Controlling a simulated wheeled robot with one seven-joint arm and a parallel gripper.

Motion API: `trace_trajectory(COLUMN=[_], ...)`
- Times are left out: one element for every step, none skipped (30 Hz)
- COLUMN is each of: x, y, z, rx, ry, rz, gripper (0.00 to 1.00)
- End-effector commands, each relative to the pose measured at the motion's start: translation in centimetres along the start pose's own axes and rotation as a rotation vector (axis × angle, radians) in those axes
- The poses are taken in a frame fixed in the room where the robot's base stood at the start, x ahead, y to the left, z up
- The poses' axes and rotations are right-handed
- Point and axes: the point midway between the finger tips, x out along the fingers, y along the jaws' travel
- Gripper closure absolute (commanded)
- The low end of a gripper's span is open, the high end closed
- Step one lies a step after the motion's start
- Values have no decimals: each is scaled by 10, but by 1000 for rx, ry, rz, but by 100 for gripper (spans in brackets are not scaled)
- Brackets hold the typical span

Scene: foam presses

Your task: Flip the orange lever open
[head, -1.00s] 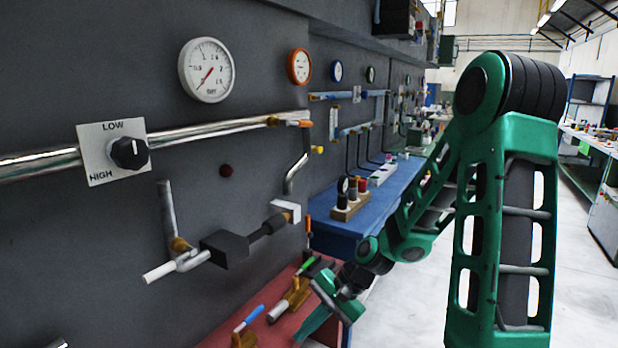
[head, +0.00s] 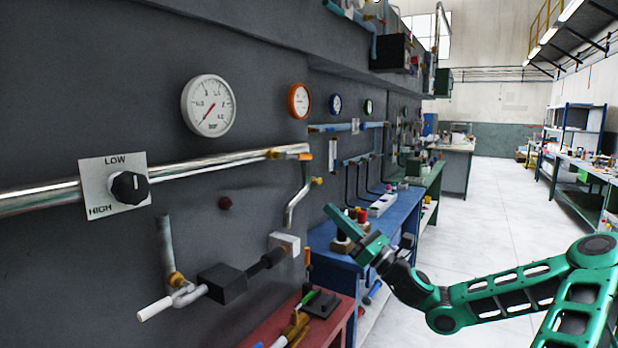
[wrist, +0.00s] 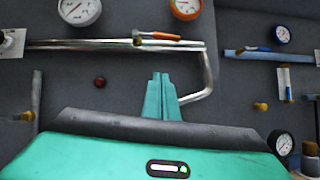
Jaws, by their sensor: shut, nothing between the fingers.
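The orange lever (head: 304,157) is at the right end of the shiny pipe on the grey wall, by the downward bend. In the wrist view the orange lever (wrist: 160,36) lies along the pipe, its brass fitting at its left end. My gripper (head: 331,210) is green, raised, and right of and below the lever in the head view, its fingers pointing up and left. In the wrist view my gripper (wrist: 161,76) is shut and empty, its fingertips pointing at the pipe just below the lever, with a visible gap.
A LOW/HIGH knob plate (head: 113,184), a white gauge (head: 208,105) and an orange-rimmed gauge (head: 299,100) are on the wall. A white-handled valve (head: 155,308) juts out below. A red bench (head: 326,333) and blue bench (head: 330,243) stand against the wall. The floor at right is open.

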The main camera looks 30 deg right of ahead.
Motion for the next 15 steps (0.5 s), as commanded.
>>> trace_trajectory(x=[-1,-1,1,2,5,9,13,17,24,29,35,42,48,54,61], y=[-4,-5,-6,-6,-6,-6,-6,-5,-5,-5,-5,-5,-5,-5,-5], z=[6,8,9,10,10,9,9,9,9,9,9,10,9,10,10], rx=[11,14,16,17,17,16,16,15,15,14,14,14,13,13,14], ry=[-18,-23,-26,-27,-27,-26,-25,-25,-24,-24,-24,-24,-23,-24,-24], rz=[-10,-13,-15,-15,-15,-14,-14,-13,-12,-12,-11,-11,-11,-11,-11], gripper=[100,100,100,100,100,100,100,100,100,100,100,100,100,100,100])
